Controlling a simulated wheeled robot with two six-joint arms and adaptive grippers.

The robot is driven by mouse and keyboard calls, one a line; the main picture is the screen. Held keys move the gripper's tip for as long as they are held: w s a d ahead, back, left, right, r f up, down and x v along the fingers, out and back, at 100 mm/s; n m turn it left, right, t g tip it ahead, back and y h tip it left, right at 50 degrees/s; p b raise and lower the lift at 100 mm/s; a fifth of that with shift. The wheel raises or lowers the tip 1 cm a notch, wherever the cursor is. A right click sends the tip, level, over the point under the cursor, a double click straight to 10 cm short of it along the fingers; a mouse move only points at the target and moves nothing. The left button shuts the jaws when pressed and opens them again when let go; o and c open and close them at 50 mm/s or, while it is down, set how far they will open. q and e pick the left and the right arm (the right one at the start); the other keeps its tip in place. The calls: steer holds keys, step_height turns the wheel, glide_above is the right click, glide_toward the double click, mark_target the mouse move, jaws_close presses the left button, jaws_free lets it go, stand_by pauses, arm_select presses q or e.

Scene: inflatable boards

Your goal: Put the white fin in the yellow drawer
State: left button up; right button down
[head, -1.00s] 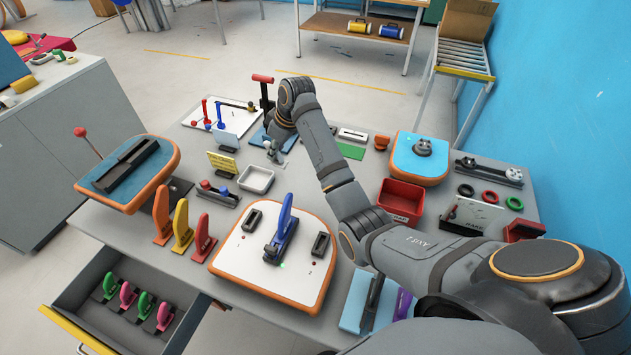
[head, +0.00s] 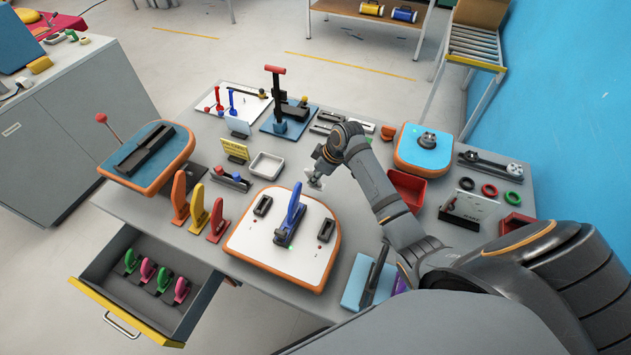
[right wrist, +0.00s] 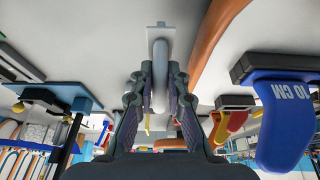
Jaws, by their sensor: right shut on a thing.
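The white fin (right wrist: 158,72) shows pale grey-white in the right wrist view, with its flat base at the top of the picture. My right gripper (right wrist: 160,100) is shut on it, one finger on each side. In the head view the right gripper (head: 316,174) is over the table, just behind the white board; the fin is small there and partly hidden. I cannot tell whether its base touches the table. The yellow drawer (head: 120,312) is pulled open at the front left and holds several green and pink fins (head: 148,270). My left gripper is not in view.
A white board (head: 258,252) with an upright blue fin (head: 291,212) lies between the gripper and drawer. Orange, yellow and red fins (head: 197,210) stand left of it. A grey tray (head: 266,167) is left of the gripper. The drawer's front part has bare floor.

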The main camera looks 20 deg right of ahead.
steer(key=shift+f, duration=1.65)
steer(key=shift+f, duration=0.1)
steer(key=c, duration=1.3)
jaws_free()
steer(key=shift+c, duration=0.2)
